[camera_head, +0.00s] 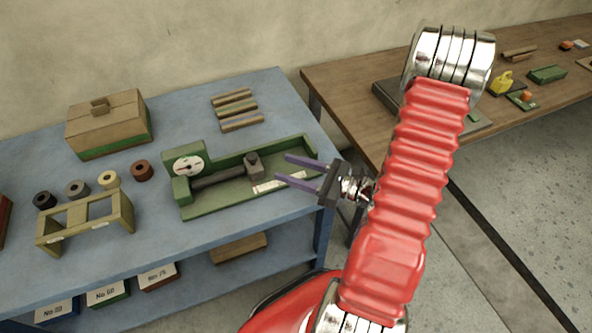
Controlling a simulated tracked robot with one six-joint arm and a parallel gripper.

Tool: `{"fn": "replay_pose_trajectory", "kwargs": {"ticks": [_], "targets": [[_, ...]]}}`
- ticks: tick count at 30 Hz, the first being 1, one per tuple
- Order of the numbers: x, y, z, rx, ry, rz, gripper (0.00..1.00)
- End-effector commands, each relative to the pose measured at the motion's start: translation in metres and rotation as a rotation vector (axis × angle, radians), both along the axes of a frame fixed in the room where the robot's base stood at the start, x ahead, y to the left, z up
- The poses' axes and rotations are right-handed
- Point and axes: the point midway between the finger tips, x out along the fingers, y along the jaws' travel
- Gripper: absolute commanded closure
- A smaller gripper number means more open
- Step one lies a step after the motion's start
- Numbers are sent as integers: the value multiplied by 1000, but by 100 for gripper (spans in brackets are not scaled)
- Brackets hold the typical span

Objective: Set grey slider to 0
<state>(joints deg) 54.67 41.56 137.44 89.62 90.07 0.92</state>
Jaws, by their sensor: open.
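The green slider unit (185,201) lies on the blue table, with a round white dial (189,165) at its left end. A grey slider block (254,166) sits toward the right part of its channel, beside a dark bar (218,178). A pale scale strip (280,182) runs along the front right; its marks are too small to read. My gripper (283,168) is open and empty, its two purple fingers pointing left over the unit's right end. The fingertips are just right of the grey block, apart from it in the picture; their height above the unit is hard to tell.
Left on the blue table (160,255) are a wooden box (108,124), several small rolls (108,180) and a yellow frame (85,223). Three rods (236,110) lie behind the unit. Labelled boxes (107,293) sit on the lower shelf. A brown table (345,75) stands right.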

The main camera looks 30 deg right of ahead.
Motion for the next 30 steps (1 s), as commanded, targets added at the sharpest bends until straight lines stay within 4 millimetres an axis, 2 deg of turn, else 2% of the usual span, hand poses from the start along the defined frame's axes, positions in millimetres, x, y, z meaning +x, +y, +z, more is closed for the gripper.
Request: {"fn": "replay_pose_trajectory", "kwargs": {"ticks": [7,25,30], "targets": [[-11,-8,0,0,0,0,56],[-11,-7,-2,-5,5,2,56],[-21,6,-15,-36,47,65,56]]}}
